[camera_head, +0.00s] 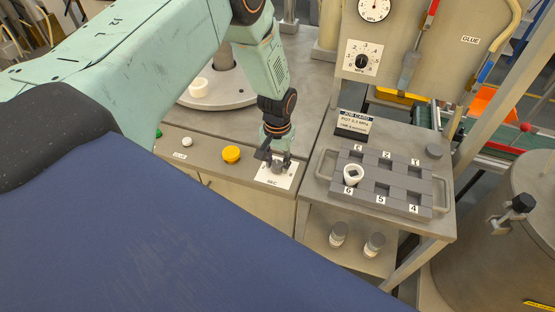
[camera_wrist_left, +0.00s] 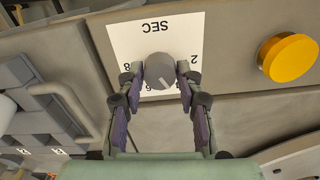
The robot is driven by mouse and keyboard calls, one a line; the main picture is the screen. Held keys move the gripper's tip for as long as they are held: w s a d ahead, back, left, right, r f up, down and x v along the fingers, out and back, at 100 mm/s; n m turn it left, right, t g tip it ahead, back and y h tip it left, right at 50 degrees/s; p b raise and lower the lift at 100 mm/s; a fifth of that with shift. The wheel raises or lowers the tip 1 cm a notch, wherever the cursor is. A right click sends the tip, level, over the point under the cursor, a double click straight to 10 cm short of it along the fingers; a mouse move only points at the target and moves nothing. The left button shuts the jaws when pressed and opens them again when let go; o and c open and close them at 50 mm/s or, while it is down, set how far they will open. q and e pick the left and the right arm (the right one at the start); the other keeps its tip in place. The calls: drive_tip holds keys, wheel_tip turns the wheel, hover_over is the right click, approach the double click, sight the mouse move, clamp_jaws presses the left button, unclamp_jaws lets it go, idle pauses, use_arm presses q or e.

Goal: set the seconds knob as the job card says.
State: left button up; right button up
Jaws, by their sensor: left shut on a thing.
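The seconds knob (camera_wrist_left: 160,71) is a small grey round knob on a white plate marked SEC (camera_wrist_left: 180,30), with digits around it in the left wrist view. In the head view the white plate (camera_head: 286,181) sits on the sloped front panel. My left gripper (camera_wrist_left: 158,85) is shut on the knob, one finger on each side; it shows also in the head view (camera_head: 276,163), pointing down at the plate. The job card (camera_head: 354,123) stands on the right table behind the grey tray; its small print reads roughly as a pot pressure and a time, not clearly legible.
A yellow button (camera_head: 231,154) is left of the plate, with white and green buttons further left. A pressure dial (camera_head: 361,58) is on the panel above.

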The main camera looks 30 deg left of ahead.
sight(277, 163)
use_arm(q)
drive_tip(key=shift+w+r, duration=0.1)
drive_tip(key=shift+w, duration=0.1)
idle(0.4)
drive_tip(key=o, duration=0.8)
drive_tip(key=shift+c, duration=0.2)
drive_tip(key=o, duration=0.4)
drive_tip(key=shift+s, duration=0.2)
wheel_tip(277, 163, up, 12)
drive_tip(key=shift+f, duration=0.1)
